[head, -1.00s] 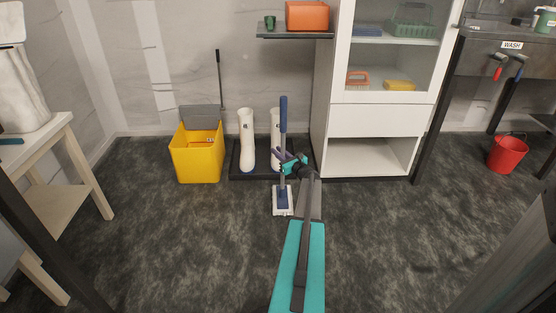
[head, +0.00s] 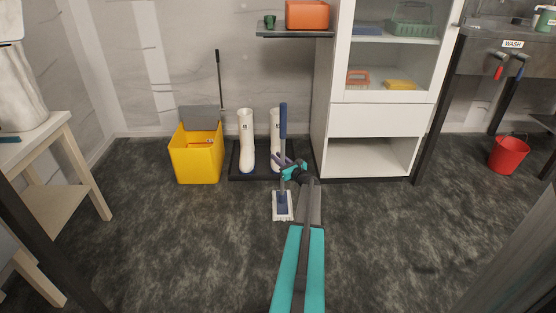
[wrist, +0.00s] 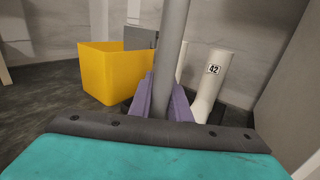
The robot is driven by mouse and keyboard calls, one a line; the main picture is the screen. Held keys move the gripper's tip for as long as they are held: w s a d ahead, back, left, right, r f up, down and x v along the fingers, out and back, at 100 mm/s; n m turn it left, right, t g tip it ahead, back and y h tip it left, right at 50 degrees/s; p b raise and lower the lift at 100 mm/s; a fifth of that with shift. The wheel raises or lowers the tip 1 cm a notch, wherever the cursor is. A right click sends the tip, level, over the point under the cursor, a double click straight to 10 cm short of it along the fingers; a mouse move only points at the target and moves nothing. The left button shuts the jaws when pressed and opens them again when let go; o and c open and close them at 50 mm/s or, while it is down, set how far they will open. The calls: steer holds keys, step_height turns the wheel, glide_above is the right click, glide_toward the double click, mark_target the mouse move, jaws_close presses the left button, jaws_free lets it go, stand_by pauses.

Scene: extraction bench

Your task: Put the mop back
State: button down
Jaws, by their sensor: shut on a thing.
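The mop (head: 283,125) has a blue upper handle, a grey shaft and a flat white and blue head (head: 283,206). It is close to upright in front of the white boots, its head at or just above the dark floor; I cannot tell which. My gripper (head: 290,167) is shut on the mop's shaft. In the wrist view the grey shaft (wrist: 172,55) stands between the purple fingers. The yellow bucket (head: 197,155) with a grey wringer (head: 201,117) stands on the floor to the left, and also shows in the wrist view (wrist: 110,72).
White boots (head: 246,142) stand on a black tray (head: 236,172) behind the mop. A white cabinet (head: 372,120) is to the right, and a shelf (head: 294,34) hangs above. A red bucket (head: 508,154) is at far right. A wooden table (head: 60,150) is at left. The front floor is clear.

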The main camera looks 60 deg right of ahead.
steer(key=c, duration=1.7)
jaws_free()
steer(key=shift+f, duration=0.1)
steer(key=shift+o, duration=0.2)
steer(key=p+v, duration=0.3)
steer(key=v, duration=0.9)
steer(key=shift+p, duration=0.3)
